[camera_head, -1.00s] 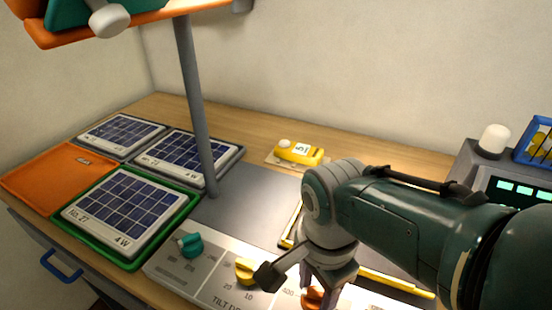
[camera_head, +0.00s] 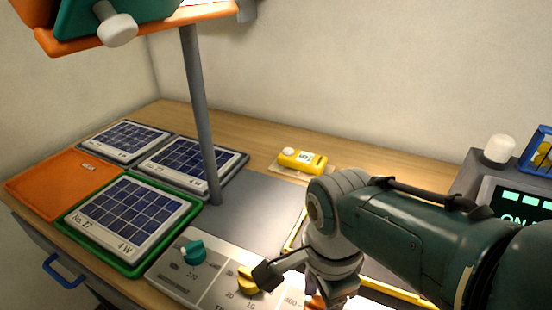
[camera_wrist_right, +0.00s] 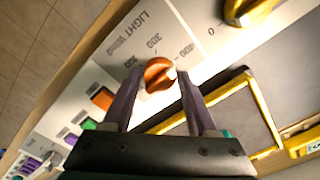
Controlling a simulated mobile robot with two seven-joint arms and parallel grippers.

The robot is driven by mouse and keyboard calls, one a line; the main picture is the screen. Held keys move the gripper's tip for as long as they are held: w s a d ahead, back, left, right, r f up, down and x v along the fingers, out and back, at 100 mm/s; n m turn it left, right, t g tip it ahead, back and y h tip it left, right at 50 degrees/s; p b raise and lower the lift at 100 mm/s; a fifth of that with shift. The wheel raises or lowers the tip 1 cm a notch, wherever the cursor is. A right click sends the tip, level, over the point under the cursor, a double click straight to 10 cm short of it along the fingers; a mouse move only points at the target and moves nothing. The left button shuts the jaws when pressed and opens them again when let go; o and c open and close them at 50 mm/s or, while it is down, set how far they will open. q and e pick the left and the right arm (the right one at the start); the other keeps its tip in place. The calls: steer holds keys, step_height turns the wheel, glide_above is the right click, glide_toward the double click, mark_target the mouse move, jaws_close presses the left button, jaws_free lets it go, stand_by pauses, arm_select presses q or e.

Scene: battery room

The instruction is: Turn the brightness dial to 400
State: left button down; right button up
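The brightness dial is a small orange knob (camera_wrist_right: 158,74) on a pale panel marked "LIGHT W/m2", with 200, 300 and 400 printed around it. Its white-tipped end points to the right, towards the 400 side. My right gripper (camera_wrist_right: 159,76) has one finger on each side of the knob, close against it, and appears shut on it. In the head view the right gripper (camera_head: 332,292) reaches down at the bottom edge, and only a bit of the orange knob (camera_head: 316,302) shows beside it. My left gripper is not in view.
A yellow tilt dial (camera_head: 248,280) and a teal dial (camera_head: 193,251) stand left on the same panel. A yellow meter (camera_head: 302,160) lies behind. A display unit (camera_head: 520,205) stands right.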

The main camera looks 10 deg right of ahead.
mark_target(319, 304)
steer(key=o, duration=0.3)
step_height(319, 304, up, 9)
steer(key=p, duration=0.6)
steer(key=shift+r+p, duration=0.2)
steer(key=shift+p, duration=0.2)
steer(key=shift+r, duration=0.25)
